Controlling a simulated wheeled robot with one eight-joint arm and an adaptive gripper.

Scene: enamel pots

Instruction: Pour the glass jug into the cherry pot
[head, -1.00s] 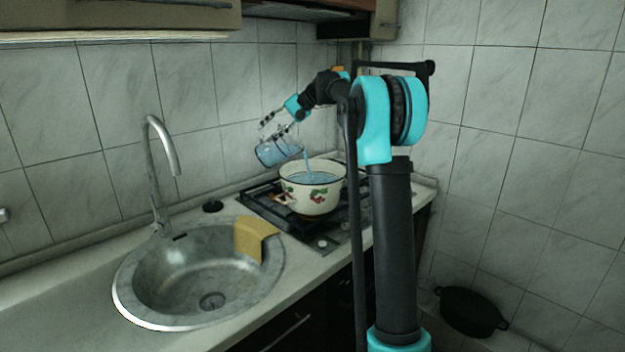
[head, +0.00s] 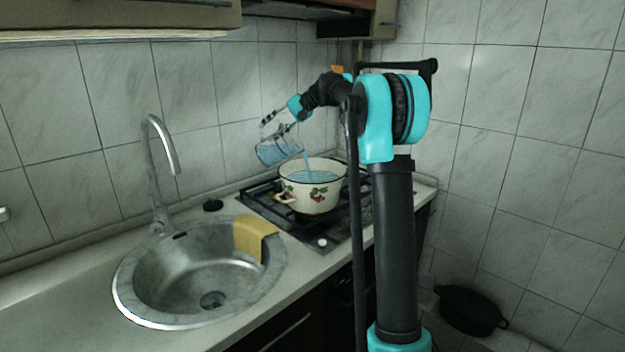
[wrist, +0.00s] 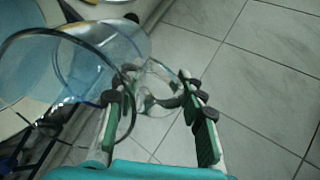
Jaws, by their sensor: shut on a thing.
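The glass jug (head: 277,151) is tilted above the left rim of the cherry pot, and a stream of blue liquid runs from it into the pot. The cream enamel pot (head: 313,197) with cherry pictures and a dark rim stands on the stove with blue liquid inside. My gripper (head: 270,130) is shut on the jug and holds it in the air. In the wrist view the jug (wrist: 125,60) fills the upper left, with its handle between the fingers of my gripper (wrist: 160,100). Part of the blue surface in the pot shows at far left there.
The pot stands on a black gas stove (head: 268,205). A round steel sink (head: 150,312) with a tall tap (head: 165,150) lies to the left, with a yellow cloth (head: 253,235) over its rim. A black pan (head: 470,309) is at the lower right. The tiled wall is close behind.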

